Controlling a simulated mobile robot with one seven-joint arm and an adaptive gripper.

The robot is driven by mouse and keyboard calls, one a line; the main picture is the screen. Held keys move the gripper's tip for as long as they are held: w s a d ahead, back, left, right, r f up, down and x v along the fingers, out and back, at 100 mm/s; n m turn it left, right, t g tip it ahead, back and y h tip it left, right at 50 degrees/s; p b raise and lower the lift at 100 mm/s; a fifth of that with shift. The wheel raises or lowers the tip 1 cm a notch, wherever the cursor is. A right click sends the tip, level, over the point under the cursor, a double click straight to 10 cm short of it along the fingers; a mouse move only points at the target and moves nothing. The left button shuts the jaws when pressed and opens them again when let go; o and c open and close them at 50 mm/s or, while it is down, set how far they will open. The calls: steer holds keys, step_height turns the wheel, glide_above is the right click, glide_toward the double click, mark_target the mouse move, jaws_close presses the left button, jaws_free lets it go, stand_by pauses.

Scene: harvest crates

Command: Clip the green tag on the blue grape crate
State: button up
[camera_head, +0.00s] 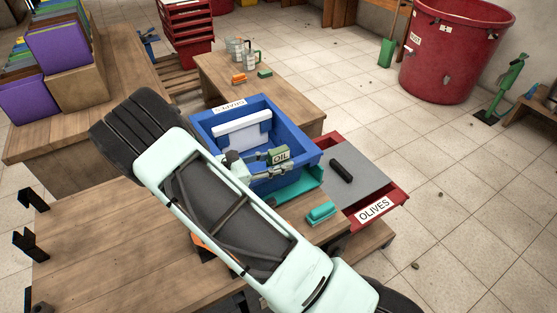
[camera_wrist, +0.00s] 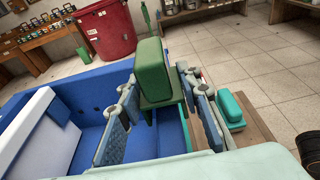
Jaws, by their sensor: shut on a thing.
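The blue crate (camera_head: 312,150) stands on the wooden table, with a white panel inside. It also shows in the wrist view (camera_wrist: 90,28), filling the left and middle. A white label (camera_head: 229,106) on its far rim is too small to read surely. In the wrist view the tag (camera_wrist: 152,68) stands upright between the fingers, at the crate's wall. I cannot tell whether it touches the rim; its lower end is partly hidden by the fingers.
A red crate (camera_head: 391,207) marked "OLIVES" stands to the right, with a black bar (camera_head: 341,170) on its grey lid. A teal block (camera_head: 321,213) lies on the near table. Orange (camera_head: 240,78) and green (camera_head: 265,73) pieces lie on the far table.

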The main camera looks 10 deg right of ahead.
steer(key=shift+f, duration=0.15)
steer(key=o, duration=1.1)
steer(key=v, duration=1.2)
